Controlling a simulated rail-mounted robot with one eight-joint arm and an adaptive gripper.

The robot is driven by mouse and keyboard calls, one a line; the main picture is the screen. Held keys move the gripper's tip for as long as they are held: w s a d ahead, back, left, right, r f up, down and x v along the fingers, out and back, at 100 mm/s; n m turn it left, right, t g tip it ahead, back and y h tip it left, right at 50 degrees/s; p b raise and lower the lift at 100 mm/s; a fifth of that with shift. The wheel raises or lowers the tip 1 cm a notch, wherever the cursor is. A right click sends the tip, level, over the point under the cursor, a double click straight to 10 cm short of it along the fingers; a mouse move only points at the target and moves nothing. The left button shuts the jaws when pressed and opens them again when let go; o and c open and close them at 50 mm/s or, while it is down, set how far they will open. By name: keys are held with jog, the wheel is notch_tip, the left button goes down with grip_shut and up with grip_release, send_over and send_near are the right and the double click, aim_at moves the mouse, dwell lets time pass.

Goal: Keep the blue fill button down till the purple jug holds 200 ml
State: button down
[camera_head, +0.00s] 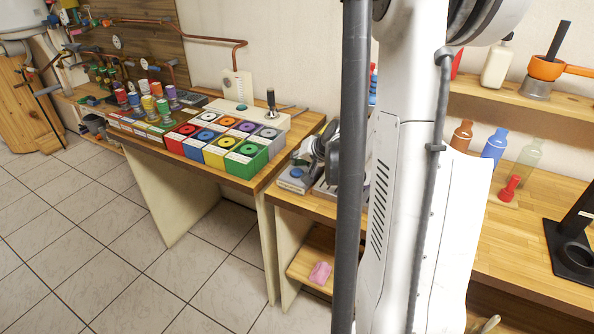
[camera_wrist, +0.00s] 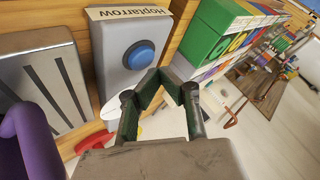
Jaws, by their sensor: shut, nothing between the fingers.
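The blue fill button (camera_wrist: 138,54) is a round cap on a grey box (camera_wrist: 118,78) labelled "Hoplarrow" in the wrist view. In the head view the button (camera_head: 296,172) shows on its box near the bench's left end. My gripper (camera_wrist: 160,76) is shut and empty. In the wrist picture its fingertips appear just below and right of the button; contact cannot be told. The purple jug (camera_wrist: 28,140) shows only in part at the lower left, beside a slotted metal tray (camera_wrist: 42,78). Its contents and fill level are hidden.
Colored boxes (camera_head: 220,140) stand on the adjoining left table. A pink block (camera_head: 320,272) lies on the shelf below the bench. Bottles (camera_head: 494,146) stand on the right bench. My column hides the middle of the head view.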

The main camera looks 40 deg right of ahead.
aim_at(298, 171)
jog(key=shift+r+p, duration=1.5)
jog(key=shift+r, duration=1)
